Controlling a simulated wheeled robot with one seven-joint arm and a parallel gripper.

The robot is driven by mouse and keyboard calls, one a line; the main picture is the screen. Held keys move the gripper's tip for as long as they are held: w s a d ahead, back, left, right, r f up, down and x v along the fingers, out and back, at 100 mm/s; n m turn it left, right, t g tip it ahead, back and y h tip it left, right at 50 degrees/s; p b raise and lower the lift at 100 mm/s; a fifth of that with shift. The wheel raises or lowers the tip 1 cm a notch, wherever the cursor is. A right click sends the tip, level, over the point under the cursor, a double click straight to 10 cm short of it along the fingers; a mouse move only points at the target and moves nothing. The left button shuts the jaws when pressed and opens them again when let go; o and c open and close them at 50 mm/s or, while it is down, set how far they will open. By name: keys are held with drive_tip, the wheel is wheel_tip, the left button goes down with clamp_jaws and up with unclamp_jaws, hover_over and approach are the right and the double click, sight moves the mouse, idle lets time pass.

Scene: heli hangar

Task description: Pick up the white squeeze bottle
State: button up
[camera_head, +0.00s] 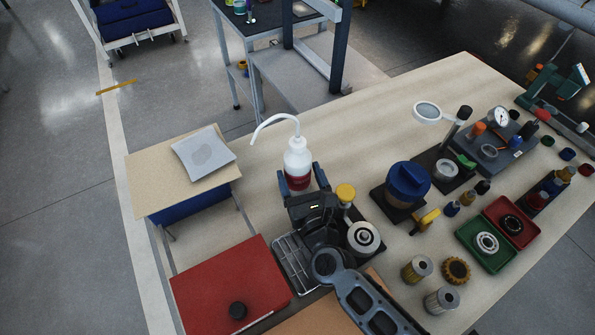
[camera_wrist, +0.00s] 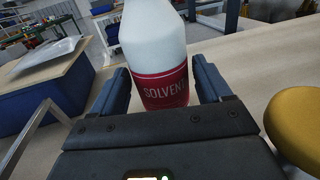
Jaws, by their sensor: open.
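The white squeeze bottle (camera_head: 298,160) stands upright on the wooden workbench (camera_head: 390,118). It has a curved white spout at the top and a red band around its lower part. In the wrist view the bottle (camera_wrist: 155,50) fills the upper middle, and its red label reads "SOLVENT". My gripper (camera_head: 299,180) is open, with one finger on each side of the bottle's lower part. In the wrist view the fingers of my gripper (camera_wrist: 163,85) flank the label, with a visible gap on the right and a narrower one on the left. The bottle's base is partly hidden.
A yellow-capped item (camera_head: 346,193) stands just right of my gripper. A blue-lidded container (camera_head: 408,182) is farther right. A wire basket (camera_head: 292,263) and red case (camera_head: 225,285) lie at the near left. The bench behind the bottle is clear.

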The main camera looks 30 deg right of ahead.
drive_tip(key=shift+c, duration=0.4)
drive_tip(key=c, duration=0.5)
drive_tip(key=shift+o, duration=0.2)
drive_tip(key=shift+r, duration=0.15)
